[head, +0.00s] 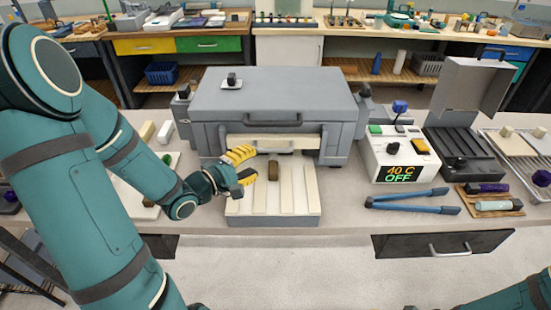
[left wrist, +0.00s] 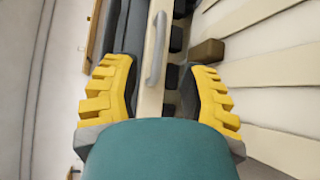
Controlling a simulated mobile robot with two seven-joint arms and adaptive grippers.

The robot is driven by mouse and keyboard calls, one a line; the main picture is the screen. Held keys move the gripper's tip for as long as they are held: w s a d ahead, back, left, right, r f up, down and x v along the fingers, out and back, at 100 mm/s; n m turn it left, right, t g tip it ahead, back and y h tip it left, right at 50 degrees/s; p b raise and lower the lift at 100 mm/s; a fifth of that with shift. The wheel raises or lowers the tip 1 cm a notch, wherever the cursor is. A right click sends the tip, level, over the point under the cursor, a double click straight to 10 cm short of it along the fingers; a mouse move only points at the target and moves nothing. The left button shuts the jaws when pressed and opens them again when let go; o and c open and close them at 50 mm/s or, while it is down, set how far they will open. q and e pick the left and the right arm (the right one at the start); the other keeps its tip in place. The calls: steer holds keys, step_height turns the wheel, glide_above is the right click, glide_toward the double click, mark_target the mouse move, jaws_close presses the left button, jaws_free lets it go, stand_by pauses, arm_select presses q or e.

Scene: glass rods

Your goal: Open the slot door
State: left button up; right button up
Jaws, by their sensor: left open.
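The slot door (head: 300,142) is a cream strip low on the front of a large grey box (head: 270,95), with a small grey bar handle (head: 276,151). My left gripper (head: 250,165) has yellow ribbed fingers and is open, just in front of the door at its left part. In the left wrist view, the cream door (left wrist: 150,100) and its handle (left wrist: 155,50) lie between the two spread fingers (left wrist: 160,78); I cannot tell whether they touch. Dark gaps show beside the door there. My right gripper is out of view.
A cream slatted tray (head: 272,218) lies in front of the box, with a brown block (head: 273,171) near its back. A white controller (head: 399,160) reading 40 C OFF and blue tongs (head: 412,199) are at right. The counter front is mostly clear.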

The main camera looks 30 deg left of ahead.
mark_target(273, 151)
arm_select(q)
steer(key=b+x, duration=0.1)
steer(key=x, duration=0.8)
steer(key=shift+w+b, duration=0.1)
steer(key=shift+b, duration=0.25)
jaws_close()
